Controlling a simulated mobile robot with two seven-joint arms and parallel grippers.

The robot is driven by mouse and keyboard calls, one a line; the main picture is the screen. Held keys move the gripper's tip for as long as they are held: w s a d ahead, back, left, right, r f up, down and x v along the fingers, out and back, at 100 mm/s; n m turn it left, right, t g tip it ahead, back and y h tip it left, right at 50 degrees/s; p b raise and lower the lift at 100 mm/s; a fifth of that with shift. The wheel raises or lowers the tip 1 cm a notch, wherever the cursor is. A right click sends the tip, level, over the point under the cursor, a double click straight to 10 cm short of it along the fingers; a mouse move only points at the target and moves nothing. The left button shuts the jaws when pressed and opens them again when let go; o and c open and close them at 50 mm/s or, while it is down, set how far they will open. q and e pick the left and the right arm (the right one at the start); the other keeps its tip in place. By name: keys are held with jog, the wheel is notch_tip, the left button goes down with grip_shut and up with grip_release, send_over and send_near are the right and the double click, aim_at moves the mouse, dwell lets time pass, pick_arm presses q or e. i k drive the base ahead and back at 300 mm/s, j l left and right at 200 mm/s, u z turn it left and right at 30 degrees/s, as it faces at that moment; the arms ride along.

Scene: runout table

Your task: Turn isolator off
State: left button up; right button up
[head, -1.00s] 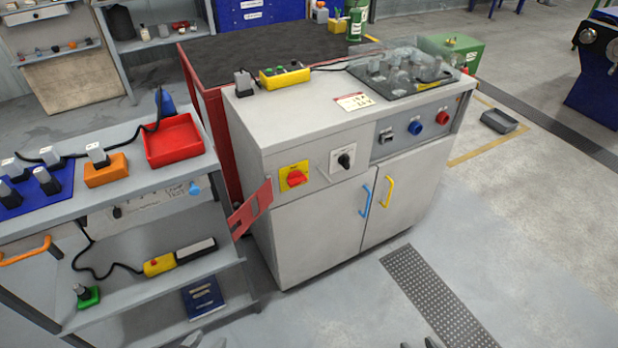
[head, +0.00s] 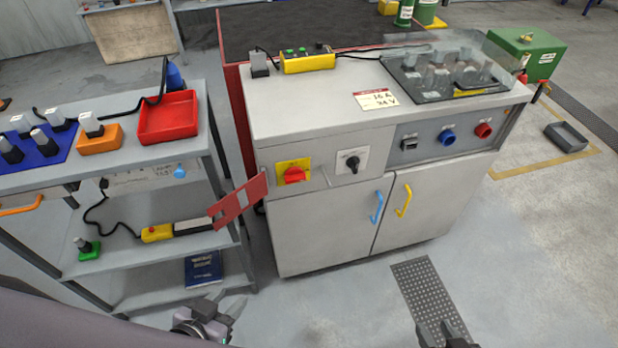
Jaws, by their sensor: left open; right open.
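The isolator is a red rotary handle on a yellow plate (head: 293,171), on the upper left front of the grey cabinet (head: 330,225). The red handle appears to lie roughly sideways; its exact setting is too small to read. A black rotary switch on a white plate (head: 352,161) sits to its right. My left gripper (head: 225,305) is open and empty at the bottom of the view, below and left of the isolator, well apart from it. My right gripper (head: 440,335) is at the bottom edge, partly cut off, open and empty, below and right of the cabinet doors.
A red slotted hasp plate (head: 238,200) sticks out at the cabinet's left front edge, near the isolator. A grey shelf cart (head: 120,265) with a red tray (head: 168,117) stands at left. Blue (head: 377,207) and yellow (head: 403,200) door handles protrude.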

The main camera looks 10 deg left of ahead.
aim_at(295, 174)
jog(key=i+l+u, duration=0.1)
jog(key=l, duration=0.25)
jog(key=i+l, duration=0.2)
jog(key=l, duration=0.15)
jog(key=i+l+u, duration=0.15)
jog(key=l, duration=0.15)
jog(key=i+l+u, duration=0.1)
jog(key=l, duration=0.3)
